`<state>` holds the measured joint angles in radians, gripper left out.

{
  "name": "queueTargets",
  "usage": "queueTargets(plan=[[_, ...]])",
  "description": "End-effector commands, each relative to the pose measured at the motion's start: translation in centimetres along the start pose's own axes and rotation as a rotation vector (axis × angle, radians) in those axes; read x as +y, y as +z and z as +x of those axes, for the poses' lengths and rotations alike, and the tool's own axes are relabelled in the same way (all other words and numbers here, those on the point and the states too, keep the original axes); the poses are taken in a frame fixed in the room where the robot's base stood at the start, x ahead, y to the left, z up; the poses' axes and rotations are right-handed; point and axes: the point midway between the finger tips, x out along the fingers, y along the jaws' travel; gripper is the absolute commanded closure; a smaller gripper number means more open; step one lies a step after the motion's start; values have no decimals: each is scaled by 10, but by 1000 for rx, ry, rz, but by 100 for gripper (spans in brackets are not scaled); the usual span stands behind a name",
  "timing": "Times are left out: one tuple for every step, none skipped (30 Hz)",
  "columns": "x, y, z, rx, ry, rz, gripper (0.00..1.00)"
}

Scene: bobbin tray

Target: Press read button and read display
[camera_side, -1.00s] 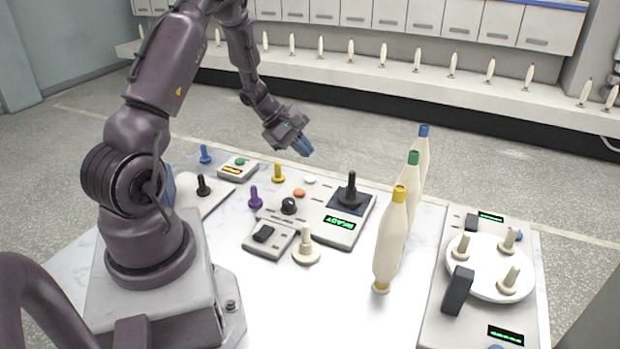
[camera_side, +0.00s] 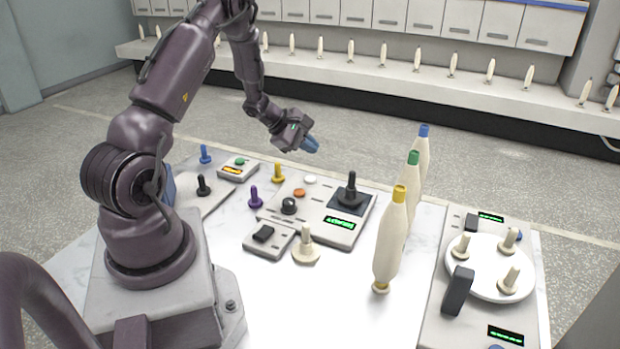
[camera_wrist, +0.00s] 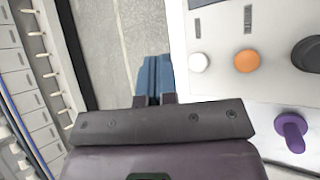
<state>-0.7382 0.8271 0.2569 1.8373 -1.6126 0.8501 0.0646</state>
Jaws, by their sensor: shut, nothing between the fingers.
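The control panel has a white button (camera_side: 310,180), an orange button (camera_side: 299,193), a black knob (camera_side: 289,205), a black joystick (camera_side: 351,190) and a green-lit display (camera_side: 340,222). The display's characters are too small to read. In the wrist view the white button (camera_wrist: 199,62) and the orange button (camera_wrist: 246,61) lie right of the fingers. My gripper (camera_side: 311,145) is shut and empty, with blue fingertips, above and behind the panel's back edge and apart from it. It also shows in the wrist view (camera_wrist: 153,78). No button here carries a legible label.
A small box with a green button (camera_side: 240,161) and an orange display stands behind left. Yellow (camera_side: 278,172), purple (camera_side: 255,197) and blue pegs stand near the panel.

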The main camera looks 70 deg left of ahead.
Motion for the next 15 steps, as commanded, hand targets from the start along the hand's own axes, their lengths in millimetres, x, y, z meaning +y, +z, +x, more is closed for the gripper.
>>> queueTargets(plan=[[-5,-5,6,0,-3,-2,100],[-7,-7,9,0,-3,-3,100],[-10,-10,13,0,-3,-1,100],[-12,-12,16,0,-3,-2,100],[-14,-14,19,0,-2,-2,100],[-17,-17,23,0,-3,-1,100],[-19,-19,25,0,-3,-2,100],[-20,-20,27,0,-2,-1,100],[-22,-22,30,0,-1,-1,100],[-24,-24,32,0,-1,-1,100],[-25,-25,34,0,-1,0,100],[-26,-27,36,0,-1,0,100],[-28,-28,37,0,-1,0,100],[-28,-28,38,1,-1,0,100],[-29,-29,40,1,0,0,100]])
